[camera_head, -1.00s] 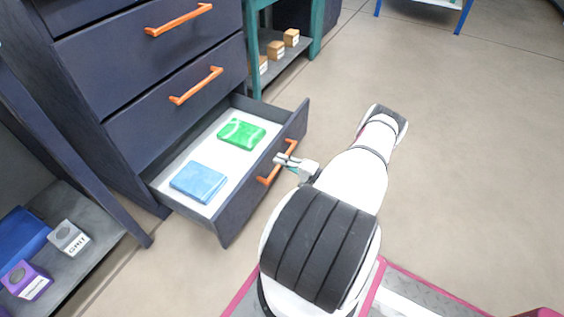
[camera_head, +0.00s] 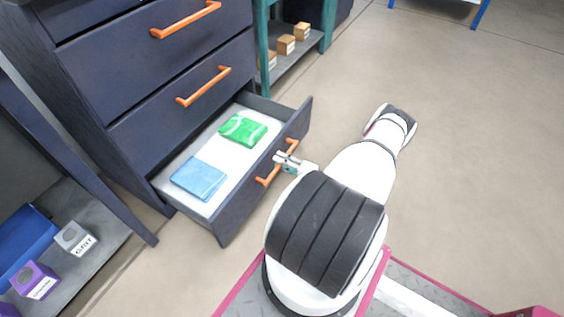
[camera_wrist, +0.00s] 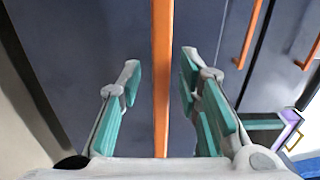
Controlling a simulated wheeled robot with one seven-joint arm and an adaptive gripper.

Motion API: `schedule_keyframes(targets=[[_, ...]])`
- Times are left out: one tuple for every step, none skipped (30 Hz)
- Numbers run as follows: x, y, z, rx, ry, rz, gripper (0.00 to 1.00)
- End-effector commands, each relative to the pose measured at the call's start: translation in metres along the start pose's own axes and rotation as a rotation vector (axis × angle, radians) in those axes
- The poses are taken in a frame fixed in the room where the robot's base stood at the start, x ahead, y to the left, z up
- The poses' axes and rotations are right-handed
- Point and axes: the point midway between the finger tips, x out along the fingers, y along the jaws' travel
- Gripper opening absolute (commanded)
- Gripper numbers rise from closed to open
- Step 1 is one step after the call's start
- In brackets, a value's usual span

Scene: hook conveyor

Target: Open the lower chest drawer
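The dark blue chest (camera_head: 110,75) has orange bar handles. Its lower drawer (camera_head: 245,185) stands well pulled out, with a pale floor holding a green packet (camera_head: 243,130) and a light blue packet (camera_head: 199,178). My gripper (camera_head: 288,162) is at that drawer's orange handle (camera_head: 266,181). In the wrist view my gripper (camera_wrist: 160,78) is open, its two teal-padded fingers on either side of the orange handle (camera_wrist: 162,110), with visible gaps on both sides. The upper drawers are shut.
A shelf at left holds a grey box (camera_head: 76,238), a purple box (camera_head: 36,280) and a blue bin (camera_head: 25,240). A teal-framed rack (camera_head: 265,50) behind the chest holds small brown boxes (camera_head: 286,44). The floor (camera_head: 480,150) at right is clear.

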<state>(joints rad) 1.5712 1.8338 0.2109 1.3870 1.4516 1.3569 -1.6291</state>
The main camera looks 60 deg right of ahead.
Motion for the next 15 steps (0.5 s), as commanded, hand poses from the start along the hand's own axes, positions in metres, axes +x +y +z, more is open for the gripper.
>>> schedule_keyframes(targets=[[0.000,0.000,0.000,0.000,0.000,0.000,0.32],[0.000,0.000,0.000,0.000,0.000,0.000,0.32],[0.000,0.000,0.000,0.000,0.000,-0.001,0.32],[0.000,0.000,0.000,0.000,0.000,-0.001,0.32],[-0.001,0.000,0.000,0.000,0.000,-0.001,0.32],[-0.003,0.000,-0.001,0.000,0.000,-0.001,0.32],[-0.004,0.000,-0.001,0.000,0.001,0.000,0.32],[-0.007,0.000,-0.001,0.000,0.001,0.000,0.32],[-0.012,0.000,-0.001,0.000,0.001,0.000,0.32],[-0.016,0.000,-0.001,0.000,0.002,0.001,0.32],[-0.021,0.000,-0.001,0.000,0.003,0.001,0.32],[-0.028,0.000,-0.001,0.000,0.003,0.001,0.32],[-0.034,0.000,-0.001,0.000,0.003,0.001,0.32],[-0.040,0.000,-0.001,0.000,0.003,0.000,0.32],[-0.049,0.000,-0.001,0.000,0.004,0.001,0.32]])
